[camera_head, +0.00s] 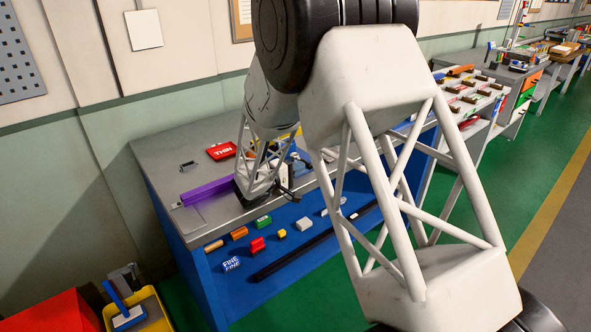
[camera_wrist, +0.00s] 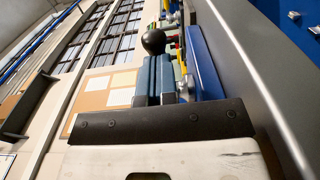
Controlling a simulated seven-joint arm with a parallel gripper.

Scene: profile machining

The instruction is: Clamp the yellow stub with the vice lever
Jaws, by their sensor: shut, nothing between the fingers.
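My gripper (camera_head: 287,192) is shut and empty, low over the front of the workbench in the head view, partly hidden by my arm. In the wrist view, a black ball knob (camera_wrist: 154,41), apparently the vice lever's end, stands beyond a dark bar that crosses the picture. Blue-grey blocks (camera_wrist: 154,78), seemingly the vice, lie just below the knob. I cannot tell whether my gripper touches the lever. A small yellow block (camera_head: 282,233) lies on the blue front ledge; I cannot tell whether it is the stub. Nothing is clearly visible between the vice jaws.
The grey bench top (camera_head: 165,150) carries a purple bar (camera_head: 208,189) and a red THIN sign (camera_head: 222,151). Several coloured blocks and a long black bar (camera_head: 315,240) lie on the blue ledge, with a blue FINE sign (camera_head: 231,264). The bench's back left is mostly clear.

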